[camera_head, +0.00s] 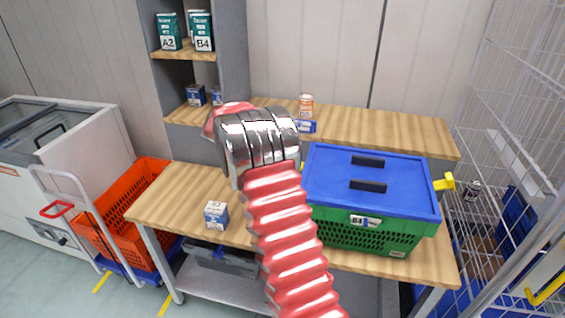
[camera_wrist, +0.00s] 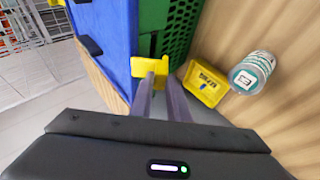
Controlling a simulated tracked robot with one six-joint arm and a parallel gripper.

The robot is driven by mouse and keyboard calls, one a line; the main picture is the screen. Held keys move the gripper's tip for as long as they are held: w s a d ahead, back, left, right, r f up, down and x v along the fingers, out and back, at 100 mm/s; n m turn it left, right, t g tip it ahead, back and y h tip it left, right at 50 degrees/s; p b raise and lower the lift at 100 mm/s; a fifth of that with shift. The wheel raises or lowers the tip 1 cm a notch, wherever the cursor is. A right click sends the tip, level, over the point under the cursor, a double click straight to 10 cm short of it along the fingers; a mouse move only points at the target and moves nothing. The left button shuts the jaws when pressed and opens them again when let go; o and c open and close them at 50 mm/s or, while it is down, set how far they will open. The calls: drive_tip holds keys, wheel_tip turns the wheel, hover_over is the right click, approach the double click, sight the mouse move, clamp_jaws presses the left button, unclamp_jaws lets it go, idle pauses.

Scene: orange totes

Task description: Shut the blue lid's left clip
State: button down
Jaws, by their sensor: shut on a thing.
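The green tote (camera_head: 355,231) stands on the wooden bench with its blue lid (camera_head: 375,205) on top. The left clip is hidden behind my arm in the head view. In the wrist view the yellow left clip (camera_wrist: 148,68) shows at the edge of the blue lid (camera_wrist: 103,25), beside the green tote wall (camera_wrist: 153,25). My gripper (camera_wrist: 157,84) has its two fingers close together at this clip and is shut on it. How far the clip is folded down cannot be told. The yellow right clip (camera_head: 444,183) sticks outward from the tote's right end.
In the wrist view a yellow box (camera_wrist: 205,83) and a clear jar (camera_wrist: 252,72) are close to my fingers on the bench. A small blue-and-white box (camera_head: 216,215) stands on the bench (camera_head: 165,205) left of my arm. A wire cage (camera_head: 515,90) is at right.

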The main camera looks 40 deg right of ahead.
drive_tip(key=shift+s+d+f+n+g+h, duration=0.25)
drive_tip(key=shift+f+n+g+h, duration=0.2)
drive_tip(key=shift+f+g+h, duration=0.55)
drive_tip(key=shift+s+d+f+n+g+h, duration=0.1)
drive_tip(key=shift+s+f+n+g+h, duration=0.15)
drive_tip(key=shift+f+n+g+h, duration=0.7)
drive_tip(key=shift+s+d+f+g+h, duration=0.25)
drive_tip(key=shift+f+g+h, duration=0.35)
drive_tip(key=shift+h, duration=0.75)
drive_tip(key=shift+r, duration=0.1)
drive_tip(key=c, duration=1.7)
unclamp_jaws()
drive_tip(key=shift+c, duration=0.2)
drive_tip(key=shift+o, duration=0.3)
drive_tip(key=shift+r, duration=0.1)
drive_tip(key=shift+a, duration=0.1)
drive_tip(key=v, duration=1.3)
drive_tip(key=shift+w+a+f, duration=0.25)
drive_tip(key=shift+w, duration=0.1)
